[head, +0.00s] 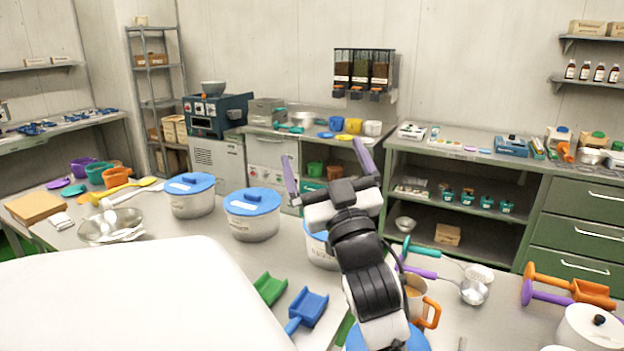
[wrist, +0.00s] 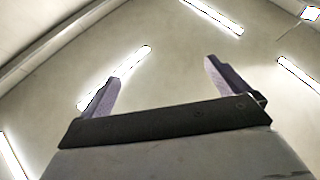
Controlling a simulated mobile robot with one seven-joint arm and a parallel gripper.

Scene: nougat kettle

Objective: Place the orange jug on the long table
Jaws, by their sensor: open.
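An orange jug (head: 117,176) stands on the left part of the near work table (head: 60,237), beside a teal jug (head: 97,173) and a purple jug (head: 82,167). A yellow scoop lies in front and partly covers it. A pale jug with an orange handle (head: 432,314) stands at right, partly hidden by my arm. Which surface is the long table I cannot tell for sure. My gripper (head: 322,150) is open and empty, raised high, well right of the orange jug. In the wrist view, its fingers (wrist: 162,70) point at the ceiling lights.
Blue-lidded pots (head: 253,225) stand along the table. A metal bowl (head: 110,230), a wooden board (head: 40,205) and scoops (head: 307,308) also lie there. The back counter (head: 480,143) holds small items. A large white surface fills the lower left.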

